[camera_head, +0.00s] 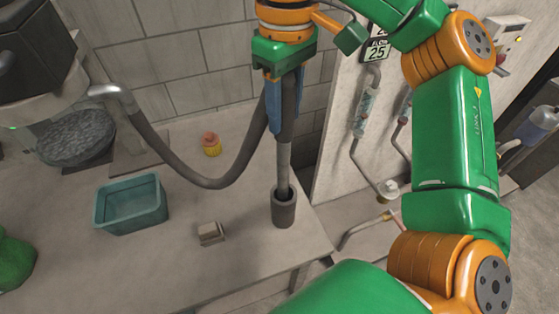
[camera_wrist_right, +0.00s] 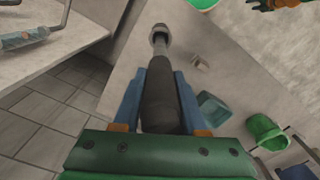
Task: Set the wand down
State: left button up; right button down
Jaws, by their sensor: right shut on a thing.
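The wand (camera_head: 284,155) is a straight grey metal tube with a dark grip, upright in the head view. My right gripper (camera_head: 285,105), with blue fingers, is shut around its dark grip. The wrist view also shows the wand's grip (camera_wrist_right: 160,100) between the fingers, with the tube pointing away. The tube's lower end meets the mouth of a dark cylindrical holder (camera_head: 284,211) on the table. I cannot tell how deep the tip sits in it. A grey hose (camera_head: 190,172) runs from the wand to a metal pipe at left. My left gripper is not seen.
A dark machine stands at upper left. A wall panel with tubing (camera_head: 365,110) is right of the wand. The table's right edge is near the holder.

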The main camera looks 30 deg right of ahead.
aim_at(290, 142)
jog(key=f+b, duration=0.1)
jog(key=f, duration=0.1)
jog(key=s+f+b, duration=0.1)
jog(key=f, duration=0.2)
jog(key=shift+s+d, duration=0.1)
jog(key=shift+s, duration=0.1)
jog(key=f, duration=0.2)
jog(key=f+b, duration=0.1)
jog(key=f, duration=0.1)
jog(key=w+f+b, duration=0.1)
jog(key=f, duration=0.1)
jog(key=shift+f, duration=0.5)
jog(key=shift+c, duration=2.3)
grip_release()
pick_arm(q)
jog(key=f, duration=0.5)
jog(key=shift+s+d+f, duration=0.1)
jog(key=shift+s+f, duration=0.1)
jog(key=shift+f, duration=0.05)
pick_arm(e)
notch_tip(290, 142, up, 12)
jog(key=p, duration=0.5)
jog(key=shift+r+p, duration=0.25)
jog(key=shift+p, duration=0.05)
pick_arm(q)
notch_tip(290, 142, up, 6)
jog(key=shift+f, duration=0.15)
pick_arm(e)
jog(key=shift+f, duration=0.1)
